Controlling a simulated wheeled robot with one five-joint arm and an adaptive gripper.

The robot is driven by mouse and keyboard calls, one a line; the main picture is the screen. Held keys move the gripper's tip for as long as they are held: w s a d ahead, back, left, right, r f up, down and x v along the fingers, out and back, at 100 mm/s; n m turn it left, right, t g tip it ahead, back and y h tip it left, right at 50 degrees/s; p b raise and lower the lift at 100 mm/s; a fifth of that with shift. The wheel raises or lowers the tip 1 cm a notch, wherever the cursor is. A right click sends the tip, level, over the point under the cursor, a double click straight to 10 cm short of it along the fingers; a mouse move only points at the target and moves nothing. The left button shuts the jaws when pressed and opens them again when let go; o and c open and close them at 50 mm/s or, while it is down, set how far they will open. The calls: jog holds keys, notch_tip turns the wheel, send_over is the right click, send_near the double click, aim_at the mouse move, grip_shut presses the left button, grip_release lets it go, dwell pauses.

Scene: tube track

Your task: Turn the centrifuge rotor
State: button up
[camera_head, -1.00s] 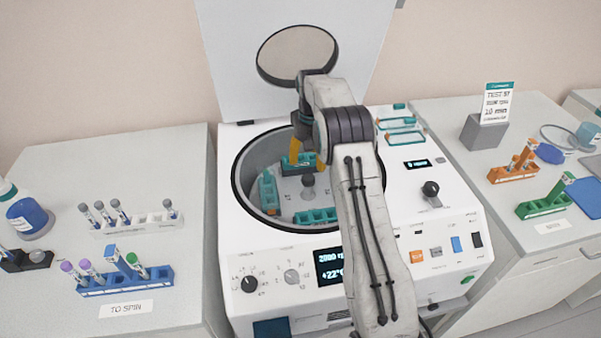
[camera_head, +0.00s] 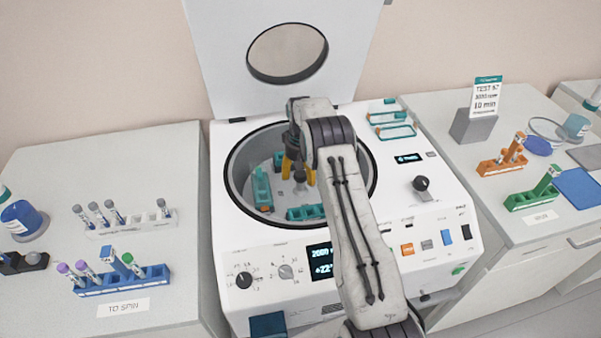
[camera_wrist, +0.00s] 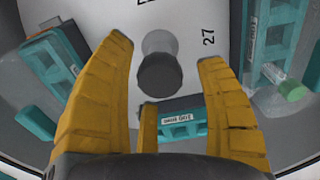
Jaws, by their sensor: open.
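The centrifuge rotor (camera_head: 281,199) is a pale disc inside the open round bowl, with teal buckets around it. Its upright grey centre knob (camera_head: 300,178) shows just beside my fingers. My gripper (camera_head: 297,170) hangs inside the bowl, pointing down, with yellow fingers apart and empty. In the wrist view, the dark knob top (camera_wrist: 159,74) appears between the spread fingers of my gripper (camera_wrist: 165,50), with no visible contact. The rotor plate (camera_wrist: 105,22) carries the number 27. A teal bucket (camera_wrist: 275,40) is on the right, beside a green-capped tube (camera_wrist: 292,89). My arm hides part of the bowl.
The centrifuge lid (camera_head: 215,70) stands open behind the bowl. The bowl wall (camera_head: 238,160) closely surrounds my gripper. Tube racks stand on the left bench, including a blue one (camera_head: 125,282). Orange (camera_head: 500,168) and green (camera_head: 530,197) racks stand on the right bench.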

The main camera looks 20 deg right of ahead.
jog(key=shift+c, duration=0.3)
jog(key=c, duration=1.2)
